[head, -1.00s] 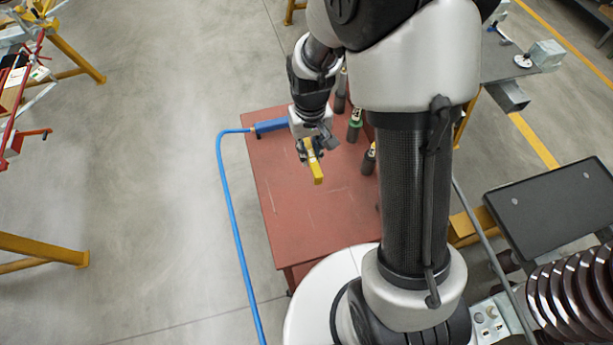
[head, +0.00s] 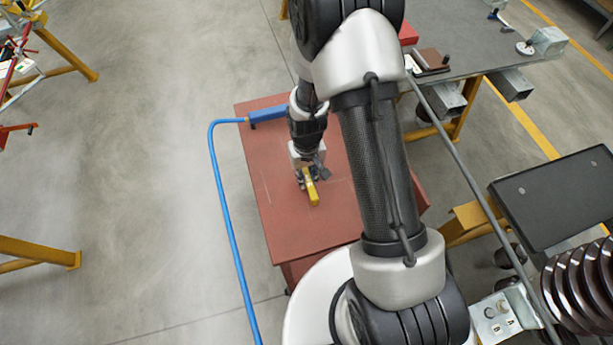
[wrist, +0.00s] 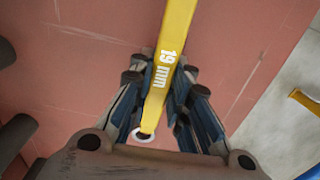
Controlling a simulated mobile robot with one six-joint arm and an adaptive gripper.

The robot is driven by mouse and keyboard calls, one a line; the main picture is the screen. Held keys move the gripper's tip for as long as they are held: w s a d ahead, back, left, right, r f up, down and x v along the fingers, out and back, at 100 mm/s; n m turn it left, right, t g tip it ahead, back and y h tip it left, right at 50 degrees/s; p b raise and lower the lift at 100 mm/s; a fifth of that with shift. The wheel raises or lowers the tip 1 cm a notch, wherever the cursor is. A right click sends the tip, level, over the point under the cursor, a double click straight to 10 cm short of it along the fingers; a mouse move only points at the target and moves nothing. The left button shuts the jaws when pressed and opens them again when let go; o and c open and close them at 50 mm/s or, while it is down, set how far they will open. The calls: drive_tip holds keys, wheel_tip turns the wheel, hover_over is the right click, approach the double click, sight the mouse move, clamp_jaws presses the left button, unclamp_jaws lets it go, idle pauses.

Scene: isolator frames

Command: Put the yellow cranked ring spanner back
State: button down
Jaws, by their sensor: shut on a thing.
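The yellow cranked ring spanner (head: 312,191) is in my gripper (head: 308,178), over the red cart top in the head view. In the wrist view the spanner (wrist: 172,62) shows the print "19 mm". It runs from the top edge down between the fingers of my gripper (wrist: 160,100), which are shut on it. A ring end with a pale rim shows low between the fingers; the other end is out of the wrist view. I cannot tell whether the spanner touches the cart top.
The red cart top (head: 283,215) is bare around the gripper. A blue tool (head: 268,114) with a blue hose (head: 222,180) lies at its far left corner. A grey bench (head: 470,50) stands at the back right.

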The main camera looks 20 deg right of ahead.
drive_tip(key=c, duration=1.5)
unclamp_jaws()
drive_tip(key=shift+f, duration=0.2)
wheel_tip(320, 180, up, 12)
drive_tip(key=p, duration=0.4)
wheel_tip(320, 180, up, 10)
drive_tip(key=t, duration=0.1)
hover_over(307, 176)
drive_tip(key=s, duration=0.1)
drive_tip(key=shift+s+r+t, duration=0.6)
drive_tip(key=shift+s+r, duration=2.25)
drive_tip(key=shift+s, duration=0.1)
drive_tip(key=shift+s+r+t, duration=0.6)
drive_tip(key=shift+s+r, duration=2.3)
drive_tip(key=shift+s, duration=0.05)
drive_tip(key=shift+s+r+t, duration=0.6)
drive_tip(key=shift+s+r, duration=2.25)
drive_tip(key=shift+s, duration=0.1)
